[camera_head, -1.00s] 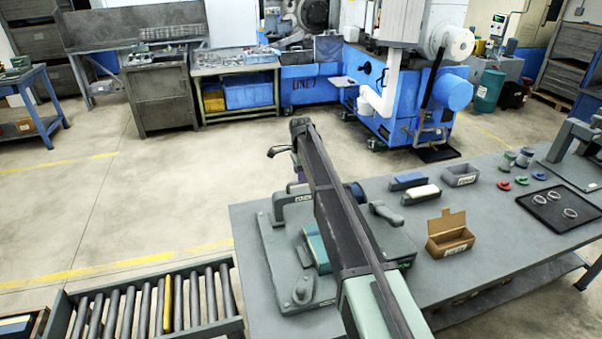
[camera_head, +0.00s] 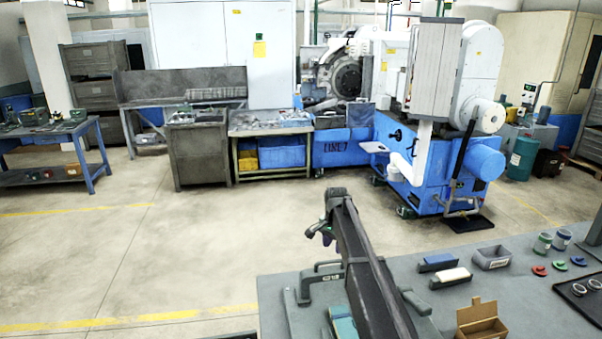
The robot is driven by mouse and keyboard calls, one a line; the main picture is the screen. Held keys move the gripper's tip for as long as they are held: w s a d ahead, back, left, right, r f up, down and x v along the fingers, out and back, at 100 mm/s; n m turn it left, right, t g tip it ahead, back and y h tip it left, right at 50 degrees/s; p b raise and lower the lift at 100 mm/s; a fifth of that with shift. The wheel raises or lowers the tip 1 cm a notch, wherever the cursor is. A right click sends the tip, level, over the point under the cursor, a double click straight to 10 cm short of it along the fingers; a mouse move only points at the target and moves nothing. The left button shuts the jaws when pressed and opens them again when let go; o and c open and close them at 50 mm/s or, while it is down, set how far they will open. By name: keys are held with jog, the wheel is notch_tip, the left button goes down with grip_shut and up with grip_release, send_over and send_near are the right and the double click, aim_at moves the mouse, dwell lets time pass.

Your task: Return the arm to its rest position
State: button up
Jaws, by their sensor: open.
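My arm rises from the bottom of the picture, over the grey workbench (camera_head: 455,312), with its elbow end pointing away from me. My gripper (camera_head: 321,232) shows as a small dark shape with spread fingers at the left of the arm's far end. It is open, with nothing seen between the fingers, and it is partly hidden by the arm. It appears beyond the bench's back edge, over the floor.
A blue-and-white grinder (camera_head: 440,150) stands beyond open floor.

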jog(key=s+f+n+b, duration=0.3)
jog(key=s+f, duration=0.1)
jog(key=s, duration=0.8)
jog(key=s+d+f+n+b, duration=0.1)
jog(key=s+f+n+b, duration=0.2)
jog(key=s, duration=0.9)
jog(key=s+d+f+n+b, duration=0.1)
jog(key=s+f+n+b, duration=0.2)
jog(key=s, duration=0.9)
jog(key=shift+s+d+f+b, duration=0.25)
jog(key=shift+s+f+b, duration=0.15)
jog(key=shift+f+b, duration=0.55)
jog(key=shift+r, duration=0.1)
